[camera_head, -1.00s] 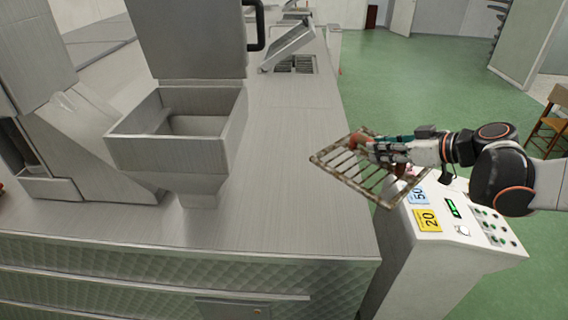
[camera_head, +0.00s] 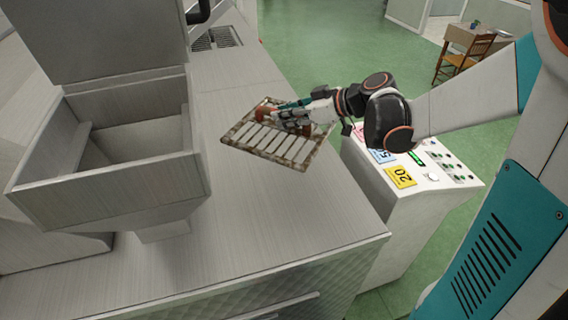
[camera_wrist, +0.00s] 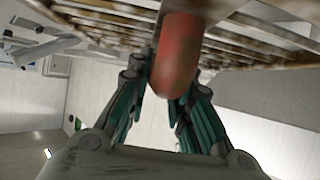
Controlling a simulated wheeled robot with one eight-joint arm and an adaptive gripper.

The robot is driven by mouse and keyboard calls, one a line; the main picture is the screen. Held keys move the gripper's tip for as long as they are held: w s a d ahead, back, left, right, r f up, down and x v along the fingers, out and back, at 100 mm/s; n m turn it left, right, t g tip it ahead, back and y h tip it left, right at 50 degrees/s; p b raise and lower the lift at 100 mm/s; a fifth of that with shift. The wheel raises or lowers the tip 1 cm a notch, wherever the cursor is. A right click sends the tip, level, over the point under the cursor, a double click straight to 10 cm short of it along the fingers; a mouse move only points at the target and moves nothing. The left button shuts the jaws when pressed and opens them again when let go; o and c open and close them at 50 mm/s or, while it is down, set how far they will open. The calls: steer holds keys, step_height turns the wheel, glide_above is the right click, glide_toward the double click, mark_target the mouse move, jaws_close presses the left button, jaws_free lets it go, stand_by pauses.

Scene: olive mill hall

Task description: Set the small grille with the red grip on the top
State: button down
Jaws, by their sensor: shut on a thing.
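The small grille (camera_head: 282,143) is a worn, brownish metal frame with parallel bars and a red grip (camera_head: 270,112). My gripper (camera_head: 284,117) is shut on the red grip and holds the grille over the right part of the steel counter top, right of the open hopper. In the wrist view the red grip (camera_wrist: 176,58) sits between my two teal-and-grey fingers, with the rusty bars (camera_wrist: 240,38) around it. I cannot tell whether the grille touches the counter or hangs just above it.
The open steel hopper (camera_head: 183,165) with raised lid stands on the left. The counter top (camera_head: 250,205) is bare in front of the grille. A white control box (camera_head: 375,182) with number cards stands right of the counter. A slotted drain (camera_head: 215,38) lies at the back.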

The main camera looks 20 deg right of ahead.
step_height(320, 180, down, 14)
steer(key=b, duration=0.8)
steer(key=shift+f+b, duration=0.1)
steer(key=shift+b, duration=0.2)
steer(key=c, duration=1.5)
jaws_free()
steer(key=shift+o, duration=0.3)
steer(key=shift+r, duration=0.2)
steer(key=v, duration=1.2)
steer(key=shift+f, duration=0.1)
